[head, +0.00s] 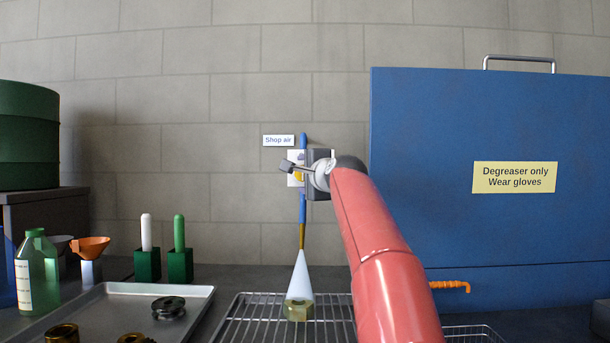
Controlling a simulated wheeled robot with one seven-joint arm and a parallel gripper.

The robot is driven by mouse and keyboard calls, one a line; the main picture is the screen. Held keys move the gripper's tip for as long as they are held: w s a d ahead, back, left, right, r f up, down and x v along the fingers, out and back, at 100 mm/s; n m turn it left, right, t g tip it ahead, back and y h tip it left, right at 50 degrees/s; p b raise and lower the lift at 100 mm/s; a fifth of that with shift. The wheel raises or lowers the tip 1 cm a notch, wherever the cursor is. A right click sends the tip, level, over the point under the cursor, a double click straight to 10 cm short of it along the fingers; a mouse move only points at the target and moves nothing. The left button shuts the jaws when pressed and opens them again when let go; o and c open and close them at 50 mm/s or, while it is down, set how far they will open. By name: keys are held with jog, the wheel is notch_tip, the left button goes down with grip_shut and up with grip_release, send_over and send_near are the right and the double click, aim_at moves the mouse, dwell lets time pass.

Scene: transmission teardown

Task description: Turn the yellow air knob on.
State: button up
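The yellow air knob (298,177) is on a white wall plate (292,156) beside the "Shop air" sign (278,141). Only a small part of it shows behind my gripper (291,167). My gripper is in front of the plate and at the knob; the view does not show clearly whether the fingers touch or grip it. A blue air pipe (303,208) runs down to a brass-coloured nozzle (302,238). A pale cone (301,276) spreads below the nozzle onto a brass-coloured part (298,309) on the wire rack (250,320).

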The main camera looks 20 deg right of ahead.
jog(key=shift+s, duration=0.1)
jog(key=s+b, duration=0.3)
jog(key=s, duration=0.4)
jog(key=shift+s, duration=0.3)
dwell(0.3)
